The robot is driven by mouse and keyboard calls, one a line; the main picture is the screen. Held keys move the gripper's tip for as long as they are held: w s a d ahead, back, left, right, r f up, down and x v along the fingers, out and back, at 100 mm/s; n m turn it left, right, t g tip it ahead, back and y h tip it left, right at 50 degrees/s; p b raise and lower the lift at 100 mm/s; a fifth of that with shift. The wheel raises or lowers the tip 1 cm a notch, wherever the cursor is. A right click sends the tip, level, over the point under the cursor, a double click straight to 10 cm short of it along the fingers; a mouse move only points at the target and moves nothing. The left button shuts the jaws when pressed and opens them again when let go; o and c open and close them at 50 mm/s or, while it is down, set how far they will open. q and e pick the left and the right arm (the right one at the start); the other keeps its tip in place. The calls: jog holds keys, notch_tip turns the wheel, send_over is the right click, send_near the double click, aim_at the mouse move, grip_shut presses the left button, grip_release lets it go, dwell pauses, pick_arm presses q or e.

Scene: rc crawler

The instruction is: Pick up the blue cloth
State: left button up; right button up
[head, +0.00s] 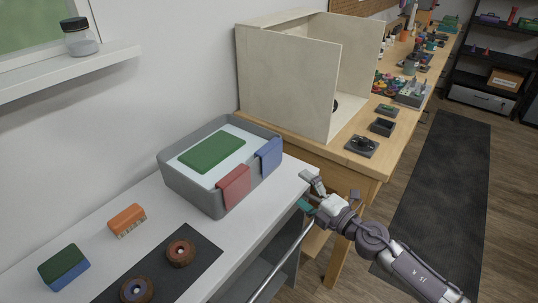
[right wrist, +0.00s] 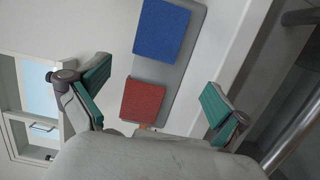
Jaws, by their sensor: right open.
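The blue cloth (head: 270,157) hangs flat over the right end of the front rim of a grey bin (head: 190,190). A red cloth (head: 234,186) hangs beside it on the same rim, to the left. My right gripper (head: 309,193) is open and empty, to the right of the bin near the white bench's edge, apart from both cloths. In the right wrist view the blue cloth (right wrist: 162,30) is at the top, and the red cloth (right wrist: 142,101) shows between the spread green-padded fingers (right wrist: 156,92). My left gripper is out of view.
An orange brush (head: 127,219), a green and blue block (head: 64,266) and two brown wheels (head: 181,252) are on the bench at left. A wooden table with a pale booth (head: 290,80) stands behind.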

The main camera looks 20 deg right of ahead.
send_near(270, 162)
jog(key=x, duration=0.3)
jog(key=shift+w+a+f+p, duration=0.15)
jog(key=shift+w+a+p, duration=0.05)
jog(key=shift+a+p, duration=0.15)
jog(key=shift+w+a, duration=0.1)
jog(key=shift+w, duration=0.45)
jog(key=x, duration=0.4)
jog(key=shift+w+b, duration=0.25)
jog(key=shift+b, duration=0.05)
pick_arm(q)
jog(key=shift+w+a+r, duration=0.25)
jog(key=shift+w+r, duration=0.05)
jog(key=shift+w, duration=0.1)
pick_arm(e)
jog(key=shift+s, duration=0.1)
jog(key=shift+r, duration=0.2)
jog(key=shift+c, duration=0.2)
jog(key=c, duration=0.9)
pick_arm(q)
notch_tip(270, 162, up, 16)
jog(key=p, duration=1.5)
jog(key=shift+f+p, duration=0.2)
jog(key=shift+p, duration=0.15)
pick_arm(e)
notch_tip(270, 162, up, 18)
jog(key=shift+r, duration=0.1)
